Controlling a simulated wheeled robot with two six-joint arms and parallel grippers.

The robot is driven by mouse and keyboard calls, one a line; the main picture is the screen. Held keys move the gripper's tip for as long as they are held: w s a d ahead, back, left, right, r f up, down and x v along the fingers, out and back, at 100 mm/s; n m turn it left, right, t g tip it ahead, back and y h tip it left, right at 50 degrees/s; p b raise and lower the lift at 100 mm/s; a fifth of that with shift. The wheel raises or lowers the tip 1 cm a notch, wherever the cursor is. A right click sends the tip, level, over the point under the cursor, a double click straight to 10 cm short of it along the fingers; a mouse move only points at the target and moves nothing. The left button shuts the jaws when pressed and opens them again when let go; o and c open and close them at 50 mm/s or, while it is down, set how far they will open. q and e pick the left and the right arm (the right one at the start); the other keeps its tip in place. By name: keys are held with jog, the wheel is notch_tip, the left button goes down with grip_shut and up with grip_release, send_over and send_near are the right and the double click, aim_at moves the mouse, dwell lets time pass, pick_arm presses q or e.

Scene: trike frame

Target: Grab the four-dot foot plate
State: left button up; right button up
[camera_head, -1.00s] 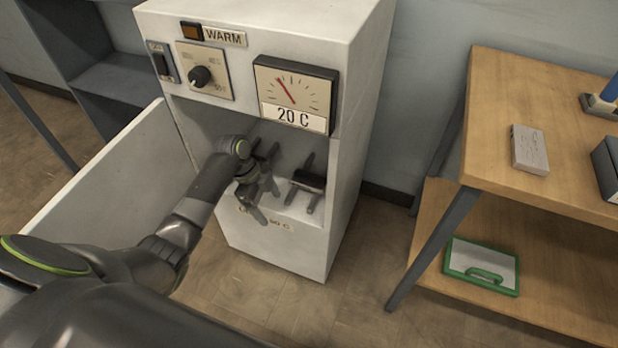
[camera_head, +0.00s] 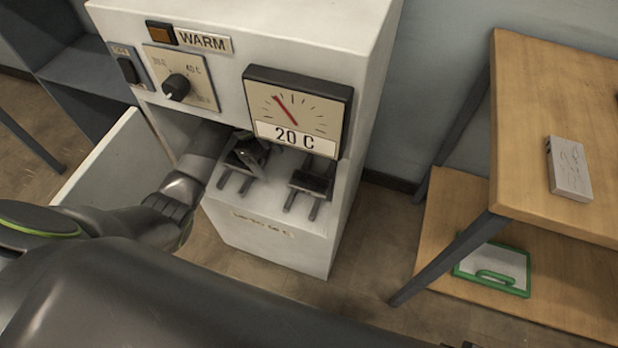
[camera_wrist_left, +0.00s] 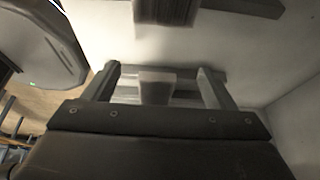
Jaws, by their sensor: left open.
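My left arm reaches into the open white cabinet (camera_head: 268,228). My left gripper (camera_wrist_left: 158,72) is open in the left wrist view, with a finger on each side of a small light-grey block (camera_wrist_left: 156,86). I cannot tell whether the fingers touch it. In the head view, a dark piece on two prongs (camera_head: 243,160) lies at the end of my arm, partly hidden. A second dark piece on two prongs (camera_head: 312,182) lies to its right, apart from the arm. No dots are readable on either, so I cannot tell which is the four-dot foot plate. My right gripper is not seen.
The cabinet's gauge panel (camera_head: 296,112) overhangs the opening and reads 20 C. Its open door (camera_head: 105,175) stands to the left. A wooden table (camera_head: 545,95) at the right holds a light-grey block (camera_head: 568,168); a green-framed tray (camera_head: 495,268) lies on its lower shelf.

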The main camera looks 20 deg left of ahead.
aim_at(310, 181)
pick_arm(q)
jog(key=d, duration=0.5)
jog(key=shift+s+d, duration=0.15)
jog(key=shift+d, duration=0.05)
jog(key=d, duration=0.4)
jog(key=shift+d, duration=0.15)
jog(key=shift+b+x, duration=0.7)
jog(key=shift+x, duration=0.15)
jog(key=shift+s+d+f, duration=0.1)
jog(key=shift+f, duration=0.5)
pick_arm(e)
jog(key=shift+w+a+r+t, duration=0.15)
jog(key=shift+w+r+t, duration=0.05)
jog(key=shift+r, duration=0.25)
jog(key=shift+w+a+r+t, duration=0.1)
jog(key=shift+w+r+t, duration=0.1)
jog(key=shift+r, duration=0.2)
pick_arm(q)
jog(key=c, duration=1.3)
